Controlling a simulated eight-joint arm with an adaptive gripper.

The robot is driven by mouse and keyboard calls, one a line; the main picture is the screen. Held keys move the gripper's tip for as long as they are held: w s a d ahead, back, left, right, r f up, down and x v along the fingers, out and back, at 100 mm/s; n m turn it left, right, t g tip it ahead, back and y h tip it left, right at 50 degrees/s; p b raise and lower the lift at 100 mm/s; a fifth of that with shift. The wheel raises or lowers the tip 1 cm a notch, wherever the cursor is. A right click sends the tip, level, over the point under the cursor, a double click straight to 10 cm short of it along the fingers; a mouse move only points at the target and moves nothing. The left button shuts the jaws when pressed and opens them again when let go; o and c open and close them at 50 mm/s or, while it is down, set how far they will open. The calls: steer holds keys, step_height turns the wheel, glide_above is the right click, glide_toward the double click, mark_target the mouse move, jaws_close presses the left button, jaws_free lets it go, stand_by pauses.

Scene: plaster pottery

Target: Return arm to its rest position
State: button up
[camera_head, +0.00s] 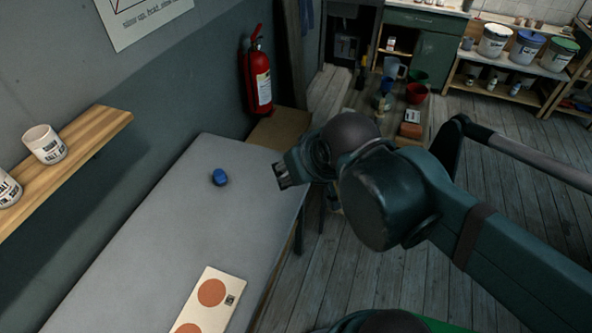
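My arm reaches in from the right edge, and my gripper (281,177) hangs over the right edge of the grey table (150,262), pointing left. I see no object at its fingers. They are small and dark here, and I cannot tell whether they are apart or together. A small blue object (219,177) stands on the table to the left of my gripper, clearly apart from it. A pale board with orange-brown discs (232,284) lies on the table near the bottom of the picture.
A wooden wall shelf (90,143) holds white labelled cups (44,144) at the left. A red fire extinguisher (259,80) hangs on the wall behind the table. Shelves with buckets (527,47) stand at the back right. Much of the tabletop is bare.

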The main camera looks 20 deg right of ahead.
steer(key=shift+f, duration=0.1)
steer(key=shift+f+b, duration=1.5)
steer(key=shift+b, duration=0.15)
